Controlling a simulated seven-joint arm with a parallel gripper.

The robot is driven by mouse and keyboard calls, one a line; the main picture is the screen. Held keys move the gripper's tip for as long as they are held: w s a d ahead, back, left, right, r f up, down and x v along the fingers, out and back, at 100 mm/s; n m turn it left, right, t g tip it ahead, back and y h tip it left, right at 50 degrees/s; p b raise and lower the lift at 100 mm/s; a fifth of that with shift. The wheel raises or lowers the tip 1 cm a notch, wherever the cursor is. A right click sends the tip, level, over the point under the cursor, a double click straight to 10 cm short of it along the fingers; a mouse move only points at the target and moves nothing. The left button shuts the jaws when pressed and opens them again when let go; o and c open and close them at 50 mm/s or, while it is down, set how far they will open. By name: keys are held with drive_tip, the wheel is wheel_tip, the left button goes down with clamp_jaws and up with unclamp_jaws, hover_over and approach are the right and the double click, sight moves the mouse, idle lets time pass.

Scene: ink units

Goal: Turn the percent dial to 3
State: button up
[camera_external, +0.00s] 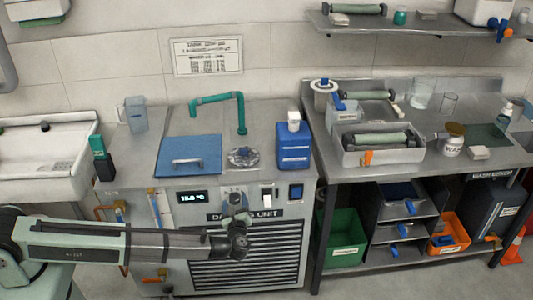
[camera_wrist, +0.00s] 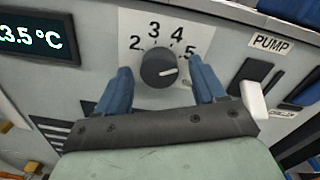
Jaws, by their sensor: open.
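The dial (camera_wrist: 158,68) is a round black knob on a white plate (camera_wrist: 141,22) marked 2, 3, 4 and 5 in the wrist view. A light line on the knob points to the right, towards the 5 side. My gripper (camera_wrist: 160,66) is open, with one blue finger on each side of the knob. I cannot tell whether the fingers touch it. In the external view my gripper (camera_external: 236,203) is at the front panel of the grey unit and mostly hides the dial. No percent sign is readable.
A lit temperature display (camera_wrist: 38,40) is left of the dial. To the right are a PUMP label (camera_wrist: 270,43) and switches, with a white lever (camera_wrist: 253,99) close to my right finger. A vent grille (camera_external: 245,262) lies below on the unit.

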drive_tip(key=shift+w, duration=0.15)
drive_tip(key=c, duration=1.1)
